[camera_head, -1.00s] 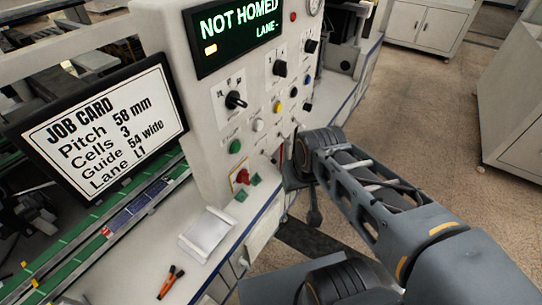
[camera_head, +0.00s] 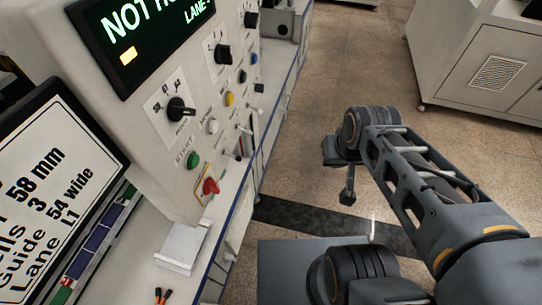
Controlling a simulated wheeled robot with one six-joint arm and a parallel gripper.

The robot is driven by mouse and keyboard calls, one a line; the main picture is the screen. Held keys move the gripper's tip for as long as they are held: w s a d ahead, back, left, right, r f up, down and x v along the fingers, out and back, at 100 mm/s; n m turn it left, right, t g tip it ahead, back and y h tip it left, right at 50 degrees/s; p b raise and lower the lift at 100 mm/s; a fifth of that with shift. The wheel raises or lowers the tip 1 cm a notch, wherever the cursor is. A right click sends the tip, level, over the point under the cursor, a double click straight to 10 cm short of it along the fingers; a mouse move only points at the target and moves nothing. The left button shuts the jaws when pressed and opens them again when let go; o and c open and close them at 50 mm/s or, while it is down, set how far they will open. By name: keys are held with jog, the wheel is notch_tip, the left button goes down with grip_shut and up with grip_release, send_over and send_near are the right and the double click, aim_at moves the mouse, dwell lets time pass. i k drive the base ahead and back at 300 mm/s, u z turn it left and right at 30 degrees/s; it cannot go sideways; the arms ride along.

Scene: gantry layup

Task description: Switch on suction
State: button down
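The control panel (camera_head: 160,140) stands at left, with its small labels too blurred to read, so I cannot tell which control is for suction. A red knob (camera_head: 210,186) sits low at the panel's foot. My gripper (camera_head: 347,196) hangs from the wrist over the floor, right of the panel and apart from it. Its fingers are too small to judge.
A green-lit display (camera_head: 150,25) tops the panel, partly cut off. The job card screen (camera_head: 50,190) is at left. A white pad (camera_head: 183,246) and orange-black tools (camera_head: 161,296) lie on the bench. A grey cabinet (camera_head: 490,65) stands upper right. Open floor lies between.

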aim_at(238, 158)
jog(key=z, duration=0.2)
jog(key=k, duration=0.95)
jog(key=u, duration=1.7)
